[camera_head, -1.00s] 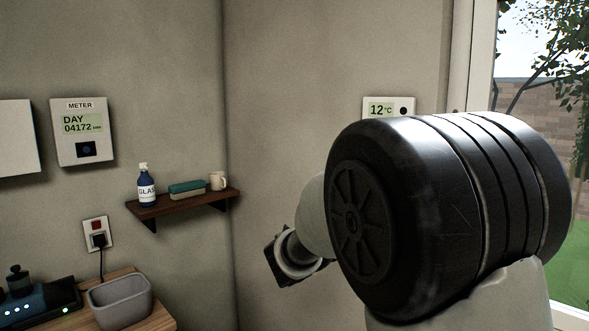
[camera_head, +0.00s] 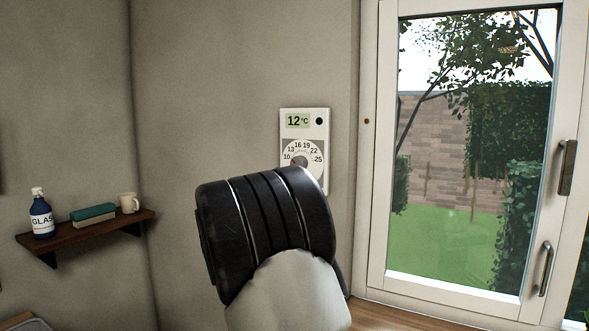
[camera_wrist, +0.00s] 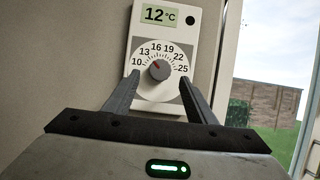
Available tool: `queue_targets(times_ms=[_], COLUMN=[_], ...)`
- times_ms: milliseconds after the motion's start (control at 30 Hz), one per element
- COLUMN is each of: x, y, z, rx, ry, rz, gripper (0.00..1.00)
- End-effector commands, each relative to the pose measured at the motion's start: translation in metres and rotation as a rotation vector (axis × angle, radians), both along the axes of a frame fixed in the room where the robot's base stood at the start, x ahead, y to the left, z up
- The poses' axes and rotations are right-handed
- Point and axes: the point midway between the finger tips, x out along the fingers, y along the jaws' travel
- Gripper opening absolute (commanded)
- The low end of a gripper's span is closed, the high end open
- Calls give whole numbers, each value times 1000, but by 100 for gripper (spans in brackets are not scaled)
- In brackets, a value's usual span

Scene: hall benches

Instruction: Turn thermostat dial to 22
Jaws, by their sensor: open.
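The white thermostat (camera_head: 301,118) is on the wall left of the window, and its display reads 12 °C. It also shows in the wrist view (camera_wrist: 185,52). Its round grey dial (camera_wrist: 159,70) has a red mark pointing up and left, between 13 and 16. The scale around it runs from 10 to 25, with 22 at the right. My gripper (camera_wrist: 160,86) is open and empty, with one finger on each side of the dial's lower part in the picture. I cannot tell how far the fingertips are from it. In the head view my arm hides the gripper and the thermostat's lower part.
A wooden shelf (camera_head: 85,231) at the left holds a blue spray bottle (camera_head: 42,217), a green-topped block (camera_head: 93,212) and a mug (camera_head: 129,203). A white-framed window (camera_head: 374,200) with handles is at the right. The wall between shelf and thermostat is bare.

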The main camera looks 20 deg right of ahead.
Motion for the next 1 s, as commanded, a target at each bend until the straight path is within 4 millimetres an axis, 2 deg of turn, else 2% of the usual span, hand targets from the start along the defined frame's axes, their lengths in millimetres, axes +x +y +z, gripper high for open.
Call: queue_targets(times_ms=[100,300,667,900,1000], x=[12,24,27,27,26], y=[-17,-32,-34,-34,-34], z=[9,16,18,18,18], rx=[0,1,1,1,2], ry=[-1,-1,0,0,-1], rz=[-2,-1,0,0,1], gripper=[51,51,51,10,10])
